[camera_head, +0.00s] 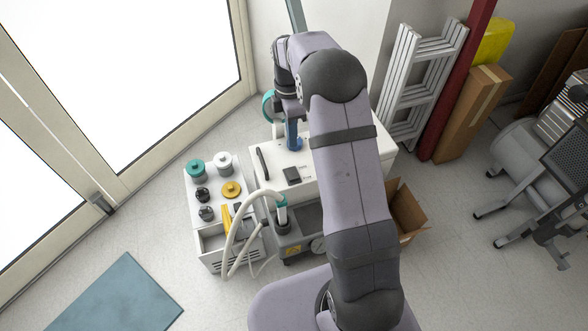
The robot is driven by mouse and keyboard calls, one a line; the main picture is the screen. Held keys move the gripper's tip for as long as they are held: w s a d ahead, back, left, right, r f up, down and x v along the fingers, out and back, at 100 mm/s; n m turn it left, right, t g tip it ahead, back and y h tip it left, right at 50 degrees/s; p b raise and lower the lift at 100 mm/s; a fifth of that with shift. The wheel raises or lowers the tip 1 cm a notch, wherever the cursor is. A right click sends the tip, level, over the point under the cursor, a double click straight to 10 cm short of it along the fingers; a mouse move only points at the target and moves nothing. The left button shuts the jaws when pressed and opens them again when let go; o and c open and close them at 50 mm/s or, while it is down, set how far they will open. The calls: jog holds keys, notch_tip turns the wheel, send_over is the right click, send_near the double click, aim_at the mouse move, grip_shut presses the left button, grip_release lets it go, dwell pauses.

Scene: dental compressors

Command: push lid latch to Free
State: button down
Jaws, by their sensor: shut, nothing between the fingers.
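A white compressor cabinet (323,181) stands in the middle, with a flat white top. On its top are a long black bar-shaped handle (262,163) and a dark rectangular piece (292,176). Small dark marks lie near the dark piece, too small to read. Which part is the lid latch I cannot tell for sure. My gripper (293,143) points down over the back of the white top, behind the dark piece and right of the black handle. Its blue fingers look closed together, with nothing between them. I cannot tell whether they touch the top.
A white cart (208,226) with teal, white, yellow and black knobs stands left. A pale hose (237,225) loops in front near a gauge unit (289,249). An open cardboard box (406,213) lies right of my arm.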

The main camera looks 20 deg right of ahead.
aim_at(293, 174)
jog(key=shift+n, duration=0.3)
jog(key=shift+f, duration=0.1)
jog(key=f, duration=0.4)
jog(key=s+f, duration=0.1)
jog(key=f, duration=0.8)
jog(key=shift+s+f, duration=0.35)
jog(key=shift+s+f, duration=0.15)
jog(key=shift+f, duration=0.1)
jog(key=shift+w+r, duration=0.25)
jog(key=shift+w, duration=0.55)
jog(key=shift+r, duration=0.15)
